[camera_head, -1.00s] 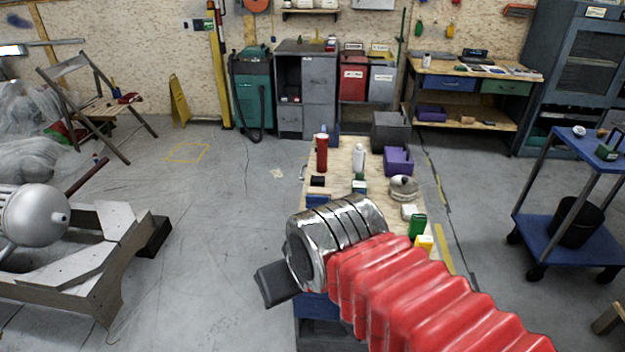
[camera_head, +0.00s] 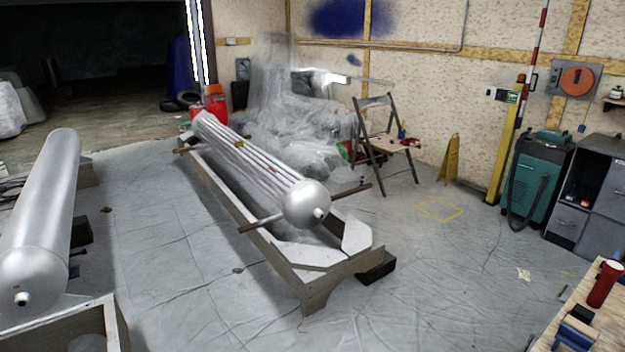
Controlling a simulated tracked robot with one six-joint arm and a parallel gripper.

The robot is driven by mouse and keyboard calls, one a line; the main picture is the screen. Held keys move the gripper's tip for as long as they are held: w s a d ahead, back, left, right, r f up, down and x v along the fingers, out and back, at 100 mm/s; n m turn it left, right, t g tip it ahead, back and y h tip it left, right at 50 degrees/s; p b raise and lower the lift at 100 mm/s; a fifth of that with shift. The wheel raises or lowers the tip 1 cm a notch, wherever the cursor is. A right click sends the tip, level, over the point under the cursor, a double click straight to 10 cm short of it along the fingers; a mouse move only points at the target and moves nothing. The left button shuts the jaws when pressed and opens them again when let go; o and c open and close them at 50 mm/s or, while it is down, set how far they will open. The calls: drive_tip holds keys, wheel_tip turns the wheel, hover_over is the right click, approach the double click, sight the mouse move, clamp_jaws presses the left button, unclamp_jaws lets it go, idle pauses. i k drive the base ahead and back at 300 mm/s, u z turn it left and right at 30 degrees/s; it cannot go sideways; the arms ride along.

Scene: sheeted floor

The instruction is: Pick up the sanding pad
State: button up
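I cannot make out a sanding pad for certain. The near workbench (camera_head: 612,328) shows only by its corner at the lower right. On it stand a red cylinder (camera_head: 604,284), a small dark block (camera_head: 580,314) and a blue item (camera_head: 574,336) cut by the frame edge. My gripper and arm are out of view.
A silver cylinder (camera_head: 306,204) lies on a wooden cradle (camera_head: 312,288) in the middle. Another silver tank (camera_head: 42,225) is at the left. A yellow floor sign (camera_head: 450,158) and a green machine (camera_head: 537,180) stand behind.

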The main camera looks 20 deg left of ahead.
sight(582, 314)
drive_tip(key=u, duration=0.35)
drive_tip(key=k, duration=0.9)
drive_tip(key=u, duration=0.55)
drive_tip(key=k, duration=0.45)
drive_tip(key=u, duration=0.1)
drive_tip(key=i, duration=2.05)
drive_tip(key=z, duration=0.35)
drive_tip(key=i, duration=0.9)
drive_tip(key=z, duration=0.15)
